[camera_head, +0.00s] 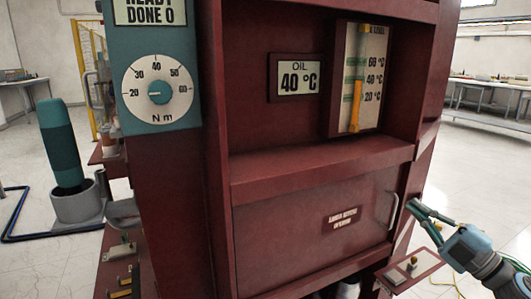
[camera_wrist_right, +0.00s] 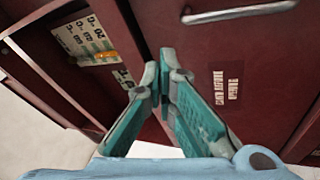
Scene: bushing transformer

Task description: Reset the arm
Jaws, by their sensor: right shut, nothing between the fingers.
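My right gripper (camera_head: 417,209) is at the lower right of the head view, beside the dark red cabinet (camera_head: 290,236). Its teal fingers are shut with nothing between them. The fingertips are close to the metal handle (camera_head: 394,212) of the lower panel, to its right in the picture; I cannot tell whether they touch anything. In the right wrist view the gripper (camera_wrist_right: 161,68) points at the red cabinet, with the handle (camera_wrist_right: 240,12) above and to the right. My left gripper is not in view.
The cabinet carries an oil display (camera_head: 297,78) reading 40 °C, a gauge (camera_head: 361,78) and a torque dial (camera_head: 157,92). A small panel with a knob (camera_head: 412,266) sits below my right gripper. A teal cylinder (camera_head: 59,150) stands at left. Open floor lies right.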

